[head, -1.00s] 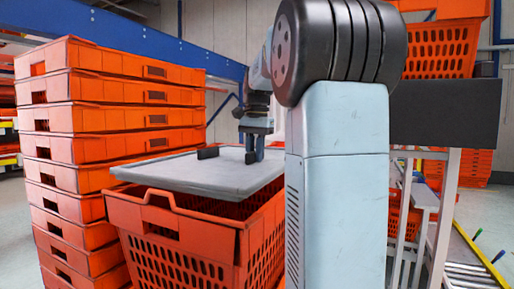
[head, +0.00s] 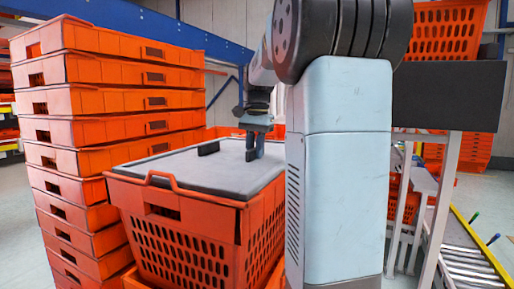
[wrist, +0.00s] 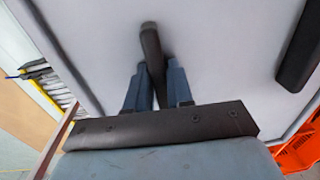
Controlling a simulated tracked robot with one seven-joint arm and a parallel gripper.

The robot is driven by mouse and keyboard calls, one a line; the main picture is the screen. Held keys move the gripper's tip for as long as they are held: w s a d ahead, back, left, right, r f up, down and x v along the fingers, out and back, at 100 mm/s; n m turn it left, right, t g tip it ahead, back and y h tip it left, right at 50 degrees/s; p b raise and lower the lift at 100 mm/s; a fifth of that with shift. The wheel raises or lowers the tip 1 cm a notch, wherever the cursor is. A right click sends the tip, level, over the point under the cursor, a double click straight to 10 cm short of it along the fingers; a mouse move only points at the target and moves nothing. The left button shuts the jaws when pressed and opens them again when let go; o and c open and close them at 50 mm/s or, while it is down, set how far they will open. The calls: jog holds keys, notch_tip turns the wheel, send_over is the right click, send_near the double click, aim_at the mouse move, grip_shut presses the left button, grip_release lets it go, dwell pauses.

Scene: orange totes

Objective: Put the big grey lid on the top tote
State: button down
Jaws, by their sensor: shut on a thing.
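The big grey lid (head: 185,172) lies nearly flat on the orange top tote (head: 185,248), its edges close to the tote's rim in the head view. I cannot tell whether it is fully seated all round. The lid has two dark handles; one (head: 208,148) stands free on its left part. My gripper (head: 253,152) points down at the lid and is shut on the other handle. In the wrist view the fingers (wrist: 152,85) close on that dark handle (wrist: 151,50), and the pale lid surface (wrist: 220,50) fills most of the picture.
A tall stack of orange totes (head: 110,130) stands close at the left of the top tote. A metal frame with a dark panel (head: 447,97) and a roller conveyor (head: 470,255) are at the right. More orange crates (head: 447,30) stand behind.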

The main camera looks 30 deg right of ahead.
jog(key=shift+f, duration=0.4)
dwell(0.6)
jog(key=c, duration=0.9)
grip_release()
jog(key=shift+s, duration=0.1)
jog(key=shift+f, duration=0.1)
jog(key=r, duration=1.4)
jog(key=shift+s+d+r, duration=0.1)
jog(key=shift+s+r, duration=0.1)
jog(key=shift+s, duration=0.1)
